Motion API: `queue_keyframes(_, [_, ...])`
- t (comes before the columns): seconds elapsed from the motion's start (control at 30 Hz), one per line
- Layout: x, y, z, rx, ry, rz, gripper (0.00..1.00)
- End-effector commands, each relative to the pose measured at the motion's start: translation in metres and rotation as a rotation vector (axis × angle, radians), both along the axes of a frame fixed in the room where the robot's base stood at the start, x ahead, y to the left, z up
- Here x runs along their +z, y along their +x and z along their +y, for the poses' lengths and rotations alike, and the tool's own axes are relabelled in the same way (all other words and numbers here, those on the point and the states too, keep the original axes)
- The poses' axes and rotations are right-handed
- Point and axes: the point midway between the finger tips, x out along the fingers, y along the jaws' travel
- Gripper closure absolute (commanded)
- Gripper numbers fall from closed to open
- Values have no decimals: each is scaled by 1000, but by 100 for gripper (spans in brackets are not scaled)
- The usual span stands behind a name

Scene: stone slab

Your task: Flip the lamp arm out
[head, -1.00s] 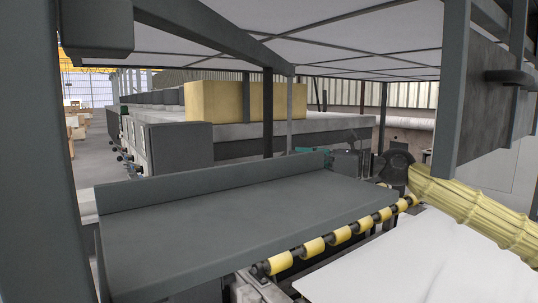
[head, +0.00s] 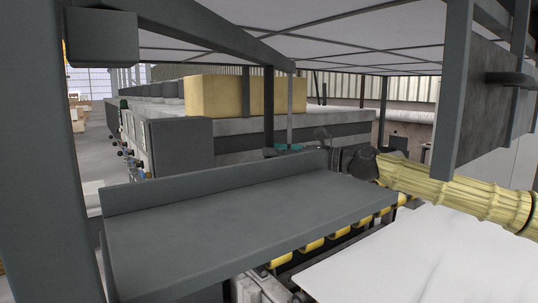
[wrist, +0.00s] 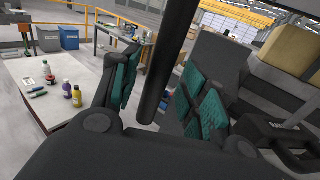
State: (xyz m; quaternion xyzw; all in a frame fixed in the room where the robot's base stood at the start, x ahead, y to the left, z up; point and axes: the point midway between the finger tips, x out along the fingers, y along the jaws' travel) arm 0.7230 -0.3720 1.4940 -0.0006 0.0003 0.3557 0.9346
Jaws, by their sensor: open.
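A dark round bar (wrist: 160,62) crosses the wrist view from top to bottom between my fingers. I cannot tell for sure whether it is the lamp arm; no lamp head shows. My gripper (wrist: 157,82) is open, with one teal-padded finger on each side of the bar; contact is not clear. In the head view my gripper (head: 290,148) is small and partly hidden behind the raised back edge of a dark grey shelf (head: 230,215). Dark upright posts (head: 269,110) stand near it there.
A long machine (head: 180,145) with a yellow block (head: 218,97) stands behind the shelf. Yellow rollers (head: 312,244) and a white sheet (head: 410,260) lie in front. The wrist view shows a table (wrist: 65,90) with several bottles at left.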

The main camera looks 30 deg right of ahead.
Motion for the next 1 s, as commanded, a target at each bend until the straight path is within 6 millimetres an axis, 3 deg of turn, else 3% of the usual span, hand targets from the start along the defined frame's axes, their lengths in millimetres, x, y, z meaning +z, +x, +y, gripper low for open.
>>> queue_keyframes(0.4, [-1,13,11,0,0,1,56])
queue_keyframes(0.9, [0,16,14,0,0,0,56])
queue_keyframes(0.93, [0,16,14,0,0,0,58])
queue_keyframes(1.0, [0,16,14,0,0,0,70])
